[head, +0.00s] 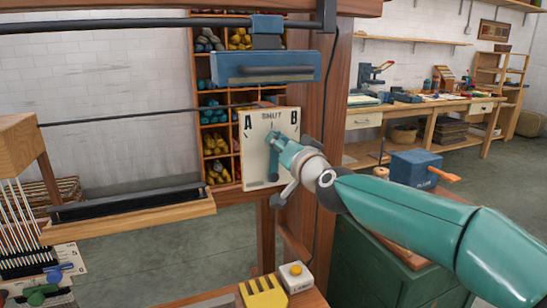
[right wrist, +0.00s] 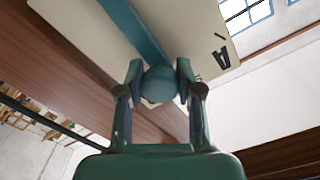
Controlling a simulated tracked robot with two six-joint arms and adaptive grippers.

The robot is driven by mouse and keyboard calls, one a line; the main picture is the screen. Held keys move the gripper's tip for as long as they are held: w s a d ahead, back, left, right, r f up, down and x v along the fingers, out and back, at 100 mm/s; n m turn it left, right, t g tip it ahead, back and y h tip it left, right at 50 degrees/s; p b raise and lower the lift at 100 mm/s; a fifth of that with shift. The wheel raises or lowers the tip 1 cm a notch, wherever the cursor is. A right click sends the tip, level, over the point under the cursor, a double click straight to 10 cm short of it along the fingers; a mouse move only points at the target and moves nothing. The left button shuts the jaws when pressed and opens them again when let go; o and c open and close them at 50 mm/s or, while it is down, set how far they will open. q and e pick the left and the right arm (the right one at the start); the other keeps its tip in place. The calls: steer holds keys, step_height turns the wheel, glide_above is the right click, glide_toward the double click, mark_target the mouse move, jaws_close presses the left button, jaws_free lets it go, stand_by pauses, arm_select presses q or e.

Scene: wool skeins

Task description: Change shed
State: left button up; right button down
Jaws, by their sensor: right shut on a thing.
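A cream plate (head: 255,165) on the wooden post carries the letters A at its upper left and B at its upper right, with a small word between them. A blue-green lever (head: 273,168) is on the plate and stands about upright. In the right wrist view the lever (right wrist: 138,35) ends in a round knob (right wrist: 160,84). My right gripper (head: 280,143) is at the lever's upper end. Its two fingers (right wrist: 160,78) are closed on either side of the knob. The gripper hides part of the lever in the head view. My left gripper is not in view.
A blue block (head: 265,67) hangs above the plate. A wooden beam (head: 130,220) crosses at left. A blue box with an orange handle (head: 415,169) stands on the green cabinet at right.

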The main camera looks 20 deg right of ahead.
steer(key=shift+w+d+f+m+b, duration=0.1)
steer(key=shift+d+f+m+b, duration=0.15)
steer(key=shift+d+m+b, duration=0.55)
steer(key=shift+s+d+f+m+b, duration=0.1)
steer(key=shift+d+f+m+b, duration=0.15)
steer(key=shift+d+m+b, duration=0.55)
steer(key=shift+w+d+f+m+b, duration=0.1)
steer(key=shift+d+f+m+b, duration=0.3)
steer(key=shift+m, duration=0.7)
steer(key=shift+d+r, duration=0.1)
steer(key=shift+r, duration=0.05)
steer(key=c, duration=0.7)
jaws_free()
steer(key=shift+r, duration=0.1)
steer(key=s, duration=1.2)
steer(key=shift+d, duration=0.25)
